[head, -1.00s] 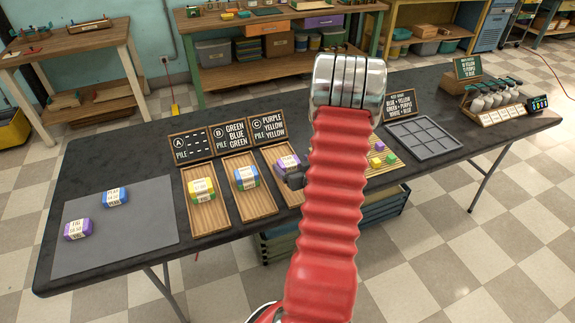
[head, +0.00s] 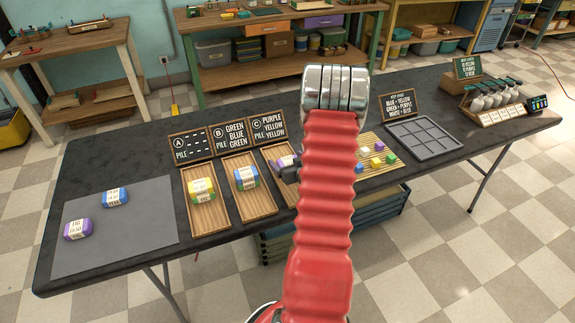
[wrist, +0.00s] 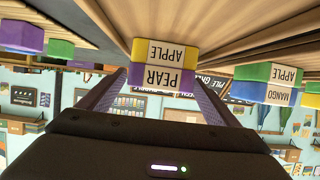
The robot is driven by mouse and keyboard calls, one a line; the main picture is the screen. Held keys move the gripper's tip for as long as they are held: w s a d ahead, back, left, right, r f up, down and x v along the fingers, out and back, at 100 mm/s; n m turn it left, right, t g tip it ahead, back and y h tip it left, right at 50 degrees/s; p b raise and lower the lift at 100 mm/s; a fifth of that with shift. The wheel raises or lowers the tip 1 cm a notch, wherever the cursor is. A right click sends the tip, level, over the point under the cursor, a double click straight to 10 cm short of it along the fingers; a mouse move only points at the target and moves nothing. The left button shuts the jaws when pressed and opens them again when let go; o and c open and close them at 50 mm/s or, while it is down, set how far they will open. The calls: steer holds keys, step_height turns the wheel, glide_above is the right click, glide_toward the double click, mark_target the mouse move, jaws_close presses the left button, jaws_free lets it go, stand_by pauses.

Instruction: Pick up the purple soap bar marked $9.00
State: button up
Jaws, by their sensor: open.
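A purple soap bar (head: 284,161) with a white label is on top of the pile in tray C (head: 272,153), partly hidden by my gripper (head: 290,174). In the wrist view, which is upside down, the purple bar (wrist: 163,80) reads PEAR and rests on a yellow bar (wrist: 163,48) reading APPLE. My gripper (wrist: 159,77) is open, one finger on each side of the purple bar. I cannot tell whether they touch it. No price is readable there. Another purple bar (head: 78,229) lies on the grey mat (head: 115,246) at the left.
Tray B (head: 255,204) holds a blue and green pile (head: 246,178); tray A (head: 209,219) holds a yellow-topped pile (head: 202,189). A blue bar (head: 115,197) lies on the mat. Signs (head: 268,128) stand behind the trays. Small coloured cubes (head: 378,146) and a grey grid tray (head: 424,137) are to the right.

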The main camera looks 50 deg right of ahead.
steer(key=c, duration=1.2)
